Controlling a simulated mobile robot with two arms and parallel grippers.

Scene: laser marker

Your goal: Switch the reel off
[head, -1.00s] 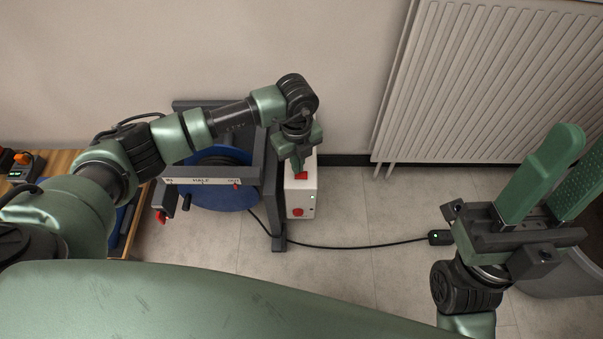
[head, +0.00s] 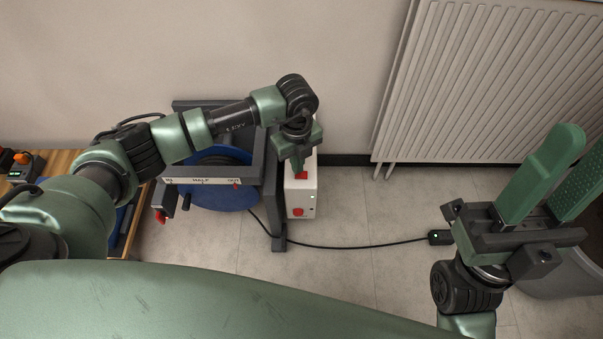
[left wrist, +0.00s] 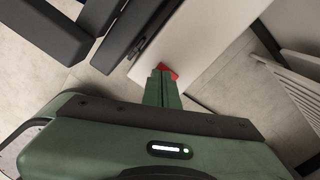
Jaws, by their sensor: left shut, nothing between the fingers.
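The reel (head: 231,199) is a blue drum in a dark frame against the wall. A white control box (head: 308,184) stands at the frame's right side, with a red switch (head: 302,175) high on it and a round red button (head: 298,212) lower down. A small light shows between them. My left gripper (head: 298,168) is shut and empty, its fingertips at the upper red switch. In the left wrist view, the closed fingertips (left wrist: 162,72) overlap the red switch (left wrist: 172,73); I cannot tell whether they touch. My right gripper (head: 555,175) is open and empty, far right.
A black cable runs from the reel across the floor to a small black connector (head: 440,237) with a green light. A white radiator (head: 490,85) is on the wall at right. A grey bin (head: 570,275) stands below my right gripper. A wooden bench (head: 50,160) is at left.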

